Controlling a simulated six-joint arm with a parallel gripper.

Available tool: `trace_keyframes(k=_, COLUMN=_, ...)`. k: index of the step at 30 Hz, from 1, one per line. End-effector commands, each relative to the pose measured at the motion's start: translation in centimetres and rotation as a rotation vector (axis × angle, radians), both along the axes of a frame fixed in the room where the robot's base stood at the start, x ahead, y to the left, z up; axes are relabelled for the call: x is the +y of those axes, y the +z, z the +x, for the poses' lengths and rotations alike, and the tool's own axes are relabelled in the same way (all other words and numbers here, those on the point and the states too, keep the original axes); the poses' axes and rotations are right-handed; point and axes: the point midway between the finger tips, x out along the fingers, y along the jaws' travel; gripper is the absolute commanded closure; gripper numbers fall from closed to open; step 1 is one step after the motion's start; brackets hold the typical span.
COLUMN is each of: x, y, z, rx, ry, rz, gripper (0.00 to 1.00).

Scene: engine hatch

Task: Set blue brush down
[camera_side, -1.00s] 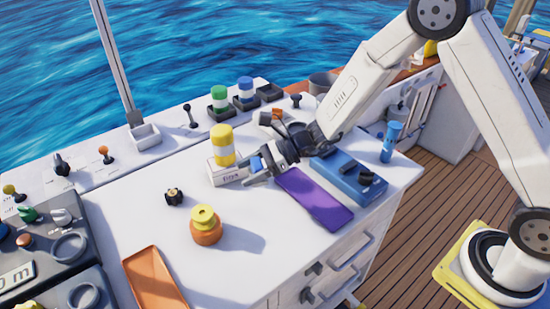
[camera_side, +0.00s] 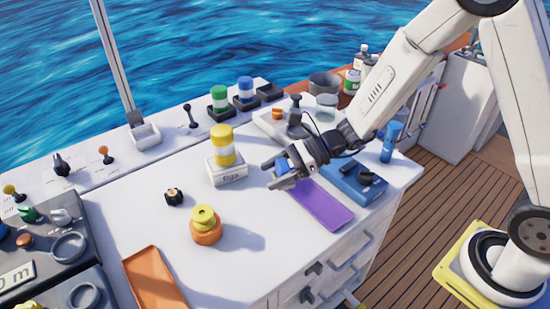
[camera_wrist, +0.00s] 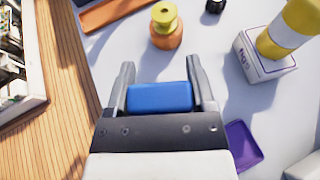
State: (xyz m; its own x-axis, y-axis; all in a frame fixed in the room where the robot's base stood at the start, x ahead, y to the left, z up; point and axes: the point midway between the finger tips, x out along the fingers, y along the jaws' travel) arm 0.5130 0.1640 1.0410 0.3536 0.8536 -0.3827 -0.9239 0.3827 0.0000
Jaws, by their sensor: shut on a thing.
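My gripper (camera_side: 279,176) is over the white worktop, beside the purple tray. It is shut on the blue brush (camera_wrist: 160,97), whose blue block shows between the two fingers in the wrist view. In the side view only a small blue part of the brush (camera_side: 282,166) shows between the fingers; the rest is hidden. The side view does not make clear whether the brush touches the worktop. The purple tray (camera_side: 325,208) lies flat just right of the gripper, and its corner shows in the wrist view (camera_wrist: 241,143).
A yellow-and-white cylinder (camera_side: 223,145) stands on a white labelled box (camera_side: 228,174) left of the gripper. An orange pot with a yellow top (camera_side: 206,226) and an orange tray (camera_side: 154,282) are nearer the front. A blue case (camera_side: 352,181) lies behind the purple tray. The worktop between is clear.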

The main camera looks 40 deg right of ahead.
Motion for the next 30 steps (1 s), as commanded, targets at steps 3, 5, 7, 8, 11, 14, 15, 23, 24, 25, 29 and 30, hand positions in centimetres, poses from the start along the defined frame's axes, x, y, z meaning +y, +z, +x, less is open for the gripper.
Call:
trace_keyframes(k=3, x=0.0, y=0.0, z=0.0, rx=0.0, ry=0.0, rz=0.0, gripper=1.0)
trace_keyframes(k=5, x=0.0, y=0.0, z=0.0, rx=0.0, ry=0.0, rz=0.0, gripper=1.0)
trace_keyframes(k=7, x=0.0, y=0.0, z=0.0, rx=0.0, ry=0.0, rz=0.0, gripper=1.0)
trace_keyframes(k=8, x=0.0, y=0.0, z=0.0, rx=0.0, ry=0.0, rz=0.0, gripper=1.0)
trace_keyframes(k=11, x=0.3, y=-0.1, z=-0.1, rx=0.0, ry=0.011, rz=0.0, gripper=1.0)
trace_keyframes(k=14, x=1.2, y=-0.5, z=-0.3, rx=0.0, ry=0.039, rz=-0.001, gripper=1.0)
trace_keyframes(k=15, x=1.7, y=-0.7, z=-0.5, rx=0.001, ry=0.057, rz=-0.001, gripper=1.0)
trace_keyframes(k=23, x=6.5, y=-2.8, z=-2.7, rx=0.002, ry=0.232, rz=-0.001, gripper=1.0)
trace_keyframes(k=24, x=7.2, y=-3.2, z=-3.2, rx=0.002, ry=0.261, rz=-0.001, gripper=1.0)
trace_keyframes(k=25, x=7.7, y=-3.4, z=-3.5, rx=0.001, ry=0.281, rz=-0.002, gripper=1.0)
trace_keyframes(k=29, x=9.5, y=-4.3, z=-4.6, rx=0.001, ry=0.352, rz=-0.001, gripper=1.0)
trace_keyframes(k=30, x=9.9, y=-4.4, z=-4.9, rx=0.001, ry=0.368, rz=0.0, gripper=1.0)
